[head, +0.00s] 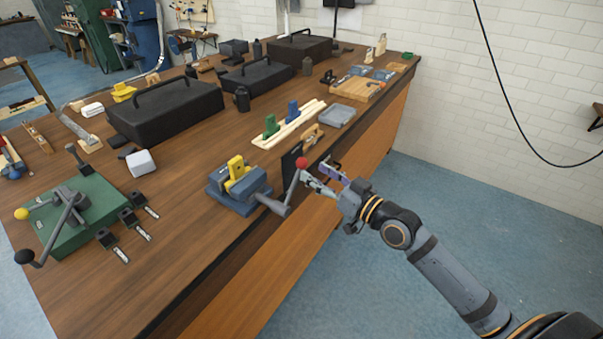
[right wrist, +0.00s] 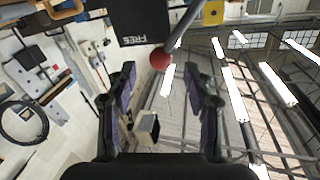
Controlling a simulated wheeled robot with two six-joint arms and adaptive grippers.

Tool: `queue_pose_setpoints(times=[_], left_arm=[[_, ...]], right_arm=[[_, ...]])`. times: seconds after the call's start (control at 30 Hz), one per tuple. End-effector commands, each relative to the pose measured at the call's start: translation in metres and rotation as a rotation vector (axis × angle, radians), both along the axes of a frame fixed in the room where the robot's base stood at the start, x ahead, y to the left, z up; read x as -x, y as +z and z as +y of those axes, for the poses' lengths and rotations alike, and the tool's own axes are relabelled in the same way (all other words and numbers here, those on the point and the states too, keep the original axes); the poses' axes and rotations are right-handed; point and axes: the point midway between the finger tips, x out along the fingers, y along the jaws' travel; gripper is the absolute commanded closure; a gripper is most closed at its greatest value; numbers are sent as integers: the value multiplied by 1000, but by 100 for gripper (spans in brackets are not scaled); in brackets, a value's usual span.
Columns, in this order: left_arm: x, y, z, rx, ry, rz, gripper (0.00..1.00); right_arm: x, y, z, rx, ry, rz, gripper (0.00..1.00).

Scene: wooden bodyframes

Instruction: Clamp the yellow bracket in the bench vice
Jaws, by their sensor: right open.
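The blue-grey bench vice (head: 252,190) stands at the front edge of the bench. The yellow bracket (head: 237,168) sits upright between its jaws; I cannot tell whether both jaws touch it. The vice's grey handle ends in a red ball (head: 301,163) at the upper end. My right gripper (head: 317,174) is open just right of the red ball, beyond the bench edge. In the right wrist view the red ball (right wrist: 160,59) and rod show ahead of the open fingers (right wrist: 163,78), with nothing between the pads. My left gripper is not in view.
A black plate (head: 291,162) stands behind the handle, close to it. A green base with a lever clamp (head: 85,215) is at the left. Black cases (head: 170,112), a grey tray (head: 336,117) and a wooden board (head: 357,88) lie farther back.

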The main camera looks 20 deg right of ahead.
Motion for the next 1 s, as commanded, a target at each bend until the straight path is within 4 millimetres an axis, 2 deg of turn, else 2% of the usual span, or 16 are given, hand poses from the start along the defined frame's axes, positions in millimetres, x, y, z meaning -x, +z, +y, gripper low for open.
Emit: queue_pose_setpoints(times=[0.03,0.4,0.77,1.0], left_arm=[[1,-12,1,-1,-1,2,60],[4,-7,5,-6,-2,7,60],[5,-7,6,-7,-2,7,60],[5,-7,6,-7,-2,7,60]], right_arm=[[-8,-2,6,-12,4,-8,48],[-48,2,25,-3,2,0,48],[-52,1,27,1,4,-1,48],[-52,1,27,0,3,-1,81]])
